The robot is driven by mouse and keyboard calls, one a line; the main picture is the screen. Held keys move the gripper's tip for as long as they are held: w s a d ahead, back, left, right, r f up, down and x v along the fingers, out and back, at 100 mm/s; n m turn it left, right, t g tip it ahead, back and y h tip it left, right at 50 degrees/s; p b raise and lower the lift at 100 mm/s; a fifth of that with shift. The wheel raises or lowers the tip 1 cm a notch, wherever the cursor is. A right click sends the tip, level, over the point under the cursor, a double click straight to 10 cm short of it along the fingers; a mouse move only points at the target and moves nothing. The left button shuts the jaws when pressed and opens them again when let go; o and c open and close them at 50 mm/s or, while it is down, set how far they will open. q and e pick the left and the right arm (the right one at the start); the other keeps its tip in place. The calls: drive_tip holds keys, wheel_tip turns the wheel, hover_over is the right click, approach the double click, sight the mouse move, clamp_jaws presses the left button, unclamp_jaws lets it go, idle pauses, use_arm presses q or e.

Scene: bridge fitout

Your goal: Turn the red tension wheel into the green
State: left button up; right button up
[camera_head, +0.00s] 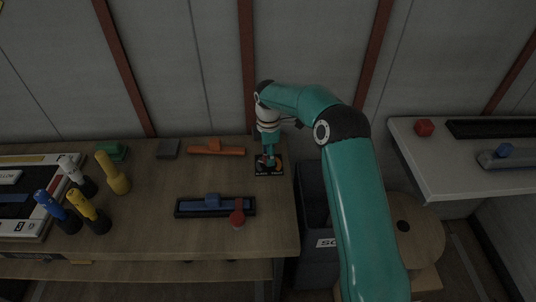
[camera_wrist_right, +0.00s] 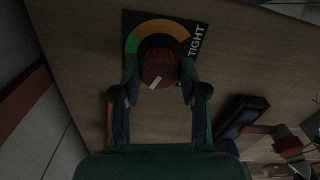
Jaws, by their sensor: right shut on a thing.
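The red tension wheel (camera_wrist_right: 158,68) sits on a black dial plate (camera_wrist_right: 183,25) marked "TIGHT". A coloured arc on the plate runs from green (camera_wrist_right: 132,42) at the left to orange (camera_wrist_right: 165,26) at the top. A white mark lies slantwise on the wheel's face; which colour it points to I cannot tell. My right gripper (camera_wrist_right: 158,86) is shut on the wheel, a finger on each side. In the head view the dial plate (camera_head: 262,172) is at the bench's right end, with my right gripper (camera_head: 268,160) over it, hiding most of the wheel. My left gripper is not in view.
On the wooden bench (camera_head: 150,228) lie an orange tool (camera_head: 217,151), a black tray (camera_head: 190,208) with a blue piece, a red-headed item (camera_head: 237,214) and several yellow, blue and white upright tools at the left. A dark bin (camera_head: 312,215) stands right of the bench.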

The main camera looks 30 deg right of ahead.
drive_tip(key=m, duration=0.4)
drive_tip(key=shift+w, duration=0.2)
drive_tip(key=m+b, duration=0.1)
drive_tip(key=m, duration=0.3)
drive_tip(key=shift+r+m, duration=0.1)
drive_tip(key=shift+m, duration=0.3)
drive_tip(key=m, duration=0.3)
drive_tip(key=shift+d+r+m+b, duration=0.1)
drive_tip(key=shift+m+b, duration=0.25)
drive_tip(key=shift+m, duration=1.85)
drive_tip(key=o, duration=1.1)
drive_tip(key=shift+o, duration=0.2)
